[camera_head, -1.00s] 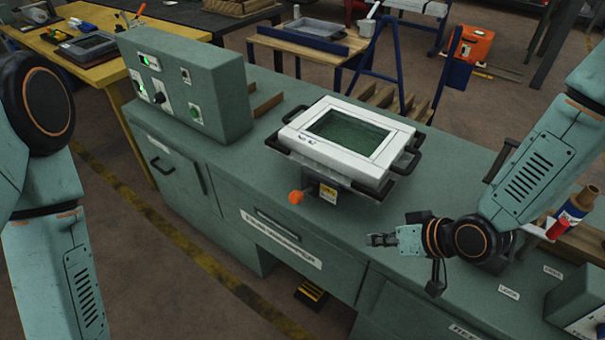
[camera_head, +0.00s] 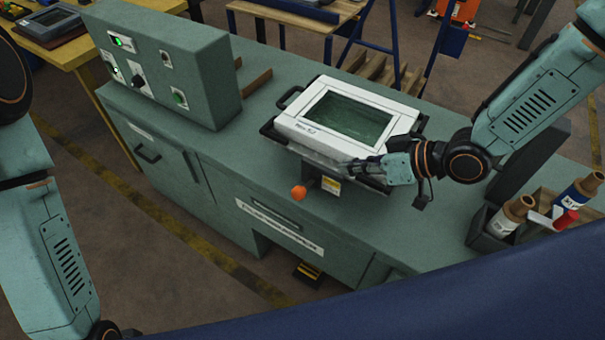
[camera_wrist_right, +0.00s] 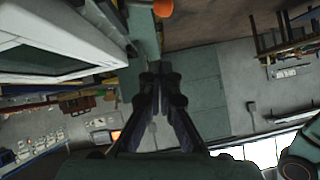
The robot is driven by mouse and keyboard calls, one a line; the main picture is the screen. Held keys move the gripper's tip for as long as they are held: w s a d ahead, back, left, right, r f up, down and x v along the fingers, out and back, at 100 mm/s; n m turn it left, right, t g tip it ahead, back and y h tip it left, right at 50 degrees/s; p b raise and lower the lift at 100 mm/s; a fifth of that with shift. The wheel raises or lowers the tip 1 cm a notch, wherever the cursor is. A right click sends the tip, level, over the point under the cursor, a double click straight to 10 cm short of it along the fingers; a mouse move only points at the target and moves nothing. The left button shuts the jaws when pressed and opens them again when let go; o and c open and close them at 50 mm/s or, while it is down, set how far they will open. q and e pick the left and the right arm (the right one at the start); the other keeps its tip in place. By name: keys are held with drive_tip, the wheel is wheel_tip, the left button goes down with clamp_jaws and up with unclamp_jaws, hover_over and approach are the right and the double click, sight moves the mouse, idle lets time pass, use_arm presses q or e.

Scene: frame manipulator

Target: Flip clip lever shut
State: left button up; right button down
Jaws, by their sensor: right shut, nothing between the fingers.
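A white frame (camera_head: 283,125) with a dark green window sits on a dark holder with black handles on the bench. At its front edge is a clip bracket with a yellow label (camera_head: 331,186). The clip lever's orange knob (camera_head: 298,192) sticks out to the left of the label; it also shows at the top of the right wrist view (camera_wrist_right: 163,7). My right gripper (camera_head: 358,168) is shut and empty, over the frame's front right edge, to the right of and above the knob. Its closed fingers (camera_wrist_right: 162,76) point toward the knob, apart from it. My left gripper is out of view.
A control box (camera_head: 170,75) with green lights stands at the bench's left. A holder with bottles (camera_head: 515,210) stands at the right. The green bench top (camera_head: 400,235) is clear in front of the frame. A dark blue surface fills the bottom right.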

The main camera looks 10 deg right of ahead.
drive_tip(key=b, duration=0.2)
hover_over(305, 187)
drive_tip(key=s+d, duration=0.2)
drive_tip(key=s, duration=0.1)
wheel_tip(305, 187, down, 6)
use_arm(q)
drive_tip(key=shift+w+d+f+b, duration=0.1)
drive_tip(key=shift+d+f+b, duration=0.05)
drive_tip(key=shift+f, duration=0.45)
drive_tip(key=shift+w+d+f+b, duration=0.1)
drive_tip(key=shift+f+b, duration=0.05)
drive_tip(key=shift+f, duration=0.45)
use_arm(e)
drive_tip(key=shift+n, duration=0.4)
drive_tip(key=shift+w+a+f, duration=0.1)
drive_tip(key=shift+a+f, duration=0.15)
drive_tip(key=shift+f, duration=0.4)
drive_tip(key=shift+s+a+f, duration=0.1)
drive_tip(key=shift+a+f, duration=0.1)
drive_tip(key=shift+f, duration=0.4)
drive_tip(key=shift+w+a+f, duration=0.1)
drive_tip(key=shift+a+f, duration=0.15)
drive_tip(key=shift+f, duration=0.4)
